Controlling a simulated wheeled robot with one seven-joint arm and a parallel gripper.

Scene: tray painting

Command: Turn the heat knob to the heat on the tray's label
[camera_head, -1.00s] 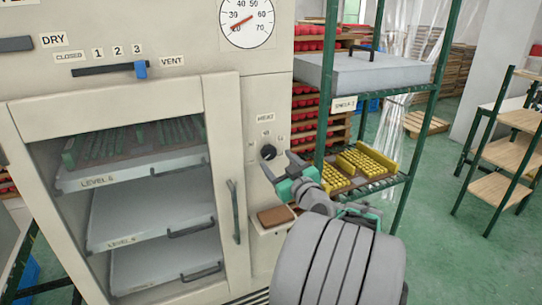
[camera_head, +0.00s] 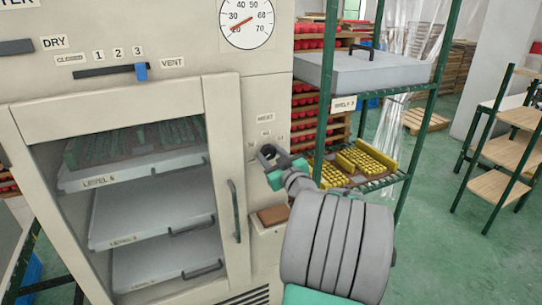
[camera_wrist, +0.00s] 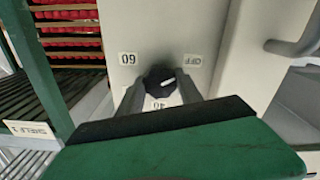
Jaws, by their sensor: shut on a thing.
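The dark round heat knob (camera_wrist: 158,80) sits on the cabinet's cream panel, between labels reading 60 (camera_wrist: 128,58), OFF (camera_wrist: 195,62) and 40 (camera_wrist: 160,104). Its white mark slants roughly toward OFF. My gripper (camera_wrist: 160,88) is shut on the knob, one finger on each side. In the head view my gripper (camera_head: 268,154) covers most of the knob. Trays stand in the cabinet; the top tray (camera_head: 140,172) bears green items and a label reading something like "LEVEL 4" (camera_head: 100,182). No heat is legible on any tray label.
The cabinet door handle (camera_head: 235,211) is left of the knob, and a small brown-topped ledge (camera_head: 273,215) is below it. A green shelf rack (camera_head: 328,90) with yellow items (camera_head: 366,160) stands close on the right.

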